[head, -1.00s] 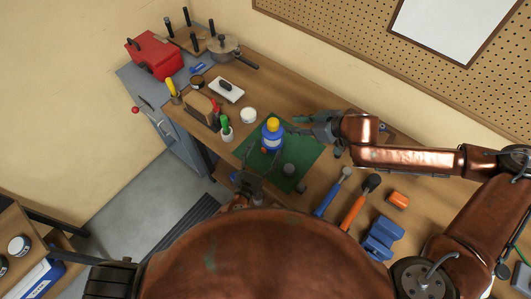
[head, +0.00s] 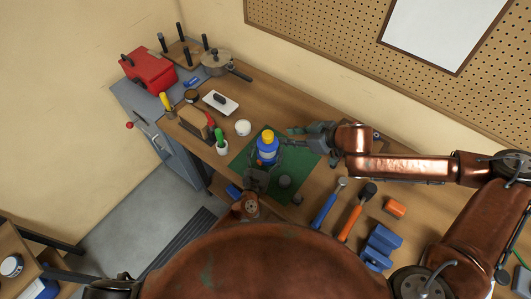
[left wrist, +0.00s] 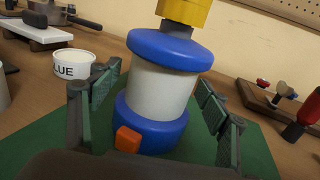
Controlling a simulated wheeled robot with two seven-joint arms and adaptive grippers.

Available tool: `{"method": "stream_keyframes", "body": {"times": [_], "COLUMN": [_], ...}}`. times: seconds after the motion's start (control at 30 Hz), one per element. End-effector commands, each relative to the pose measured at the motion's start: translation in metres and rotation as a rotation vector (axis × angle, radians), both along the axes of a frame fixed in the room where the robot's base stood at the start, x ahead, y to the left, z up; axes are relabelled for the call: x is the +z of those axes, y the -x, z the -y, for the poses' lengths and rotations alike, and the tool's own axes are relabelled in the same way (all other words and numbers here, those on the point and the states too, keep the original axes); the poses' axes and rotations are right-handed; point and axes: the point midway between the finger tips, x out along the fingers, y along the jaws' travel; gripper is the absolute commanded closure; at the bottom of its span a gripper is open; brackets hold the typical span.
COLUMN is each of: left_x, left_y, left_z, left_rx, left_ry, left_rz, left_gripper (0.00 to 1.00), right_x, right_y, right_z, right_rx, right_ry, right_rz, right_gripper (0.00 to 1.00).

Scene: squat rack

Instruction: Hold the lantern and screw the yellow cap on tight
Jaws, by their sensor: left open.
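The lantern (head: 267,155) stands upright on a green mat (head: 303,163); it is blue above and below a pale middle, with an orange button low on its front. The yellow cap (head: 267,136) sits on its top; the left wrist view cuts off the cap's upper part. My left gripper (head: 262,160) is at the lantern's near side. In the left wrist view its open fingers stand on either side of the lantern (left wrist: 160,92), with gaps visible. My right gripper (head: 297,131) is just right of the lantern, at about cap height; its finger opening is unclear.
A white glue tub (head: 243,127) stands left of the lantern, a green-handled tool in a cup (head: 221,143) further left. A blue-handled hammer (head: 327,205), mallet (head: 355,215) and blue vise (head: 381,246) lie to the right.

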Motion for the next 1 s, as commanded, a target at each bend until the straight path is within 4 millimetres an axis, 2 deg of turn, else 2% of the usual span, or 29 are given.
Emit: {"method": "stream_keyframes", "body": {"times": [0.17,1.0], "left_x": [0.0001,0.0000], "left_y": [-0.0001,0.0001], "left_z": [-0.0002,-0.0008], "left_rx": [0.000,0.001], "left_ry": [0.000,0.000], "left_rz": [0.000,0.000], "left_gripper": [0.30,0.88], "right_x": [-0.0001,0.0000], "right_y": [0.0000,0.0000], "right_z": [0.0001,-0.0002], "right_rx": [0.000,0.000], "right_ry": [0.000,0.000], "right_rz": [0.000,0.000], "right_gripper": [0.71,0.71]}}
